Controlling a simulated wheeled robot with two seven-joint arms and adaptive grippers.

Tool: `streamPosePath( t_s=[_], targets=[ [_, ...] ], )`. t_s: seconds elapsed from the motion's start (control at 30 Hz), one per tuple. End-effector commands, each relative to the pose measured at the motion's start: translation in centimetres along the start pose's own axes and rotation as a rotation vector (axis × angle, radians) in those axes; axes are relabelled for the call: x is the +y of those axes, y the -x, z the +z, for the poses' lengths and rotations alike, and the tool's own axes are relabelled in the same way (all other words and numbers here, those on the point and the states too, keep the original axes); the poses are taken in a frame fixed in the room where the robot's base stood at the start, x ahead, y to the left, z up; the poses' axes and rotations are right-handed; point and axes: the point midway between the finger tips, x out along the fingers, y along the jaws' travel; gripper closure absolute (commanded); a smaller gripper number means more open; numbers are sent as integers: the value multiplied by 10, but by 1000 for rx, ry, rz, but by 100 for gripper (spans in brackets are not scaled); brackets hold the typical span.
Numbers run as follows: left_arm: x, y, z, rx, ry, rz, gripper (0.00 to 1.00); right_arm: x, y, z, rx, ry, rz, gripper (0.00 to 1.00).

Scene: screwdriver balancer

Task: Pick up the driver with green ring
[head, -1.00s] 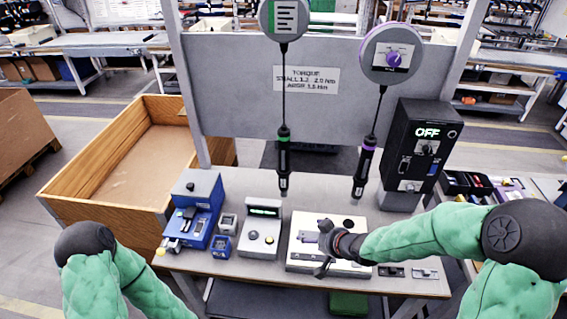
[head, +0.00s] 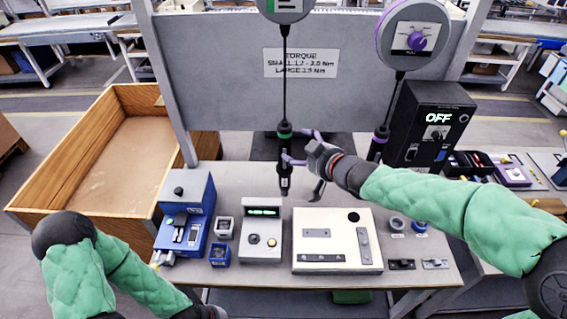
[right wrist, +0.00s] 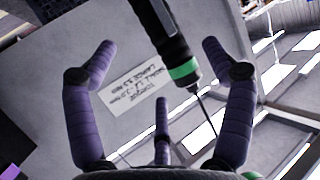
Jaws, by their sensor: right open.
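The driver with the green ring (head: 284,160) hangs upright on its cable from a round balancer (head: 285,8) over the bench. My right gripper (head: 296,149) is open just to the right of it, with its fingers reaching toward the driver near the green ring. In the right wrist view the driver (right wrist: 163,36) shows at the top between the spread fingers of the gripper (right wrist: 158,62), and no grip on it shows. The driver with the purple ring (head: 379,142) hangs farther right, partly hidden behind my right arm. My left arm is at the lower left, and its gripper is not clearly visible.
A grey panel with a torque sign (head: 301,63) stands behind. On the bench are a blue device (head: 186,215), a small display box (head: 262,232), a white fixture plate (head: 338,240) and a black OFF box (head: 430,125). A wooden crate (head: 85,205) is at left.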

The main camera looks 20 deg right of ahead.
Motion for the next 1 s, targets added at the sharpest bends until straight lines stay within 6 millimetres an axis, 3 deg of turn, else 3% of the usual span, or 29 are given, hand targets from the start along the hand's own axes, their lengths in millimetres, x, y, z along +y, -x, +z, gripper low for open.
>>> streamPosePath(
  t_s=[0.1,0.37,0.63,1.0],
  targets=[
    [-2,-7,-2,3,0,0,100,0,-15,2,-1,-1,-1,17],
    [-4,-11,-2,3,0,0,100,0,-31,-1,0,0,-1,17],
    [-8,-22,-2,3,0,0,100,0,-66,-5,-1,-1,-1,17],
    [-8,-23,-2,3,0,0,100,1,-74,-7,0,-1,1,17]
  ],
)
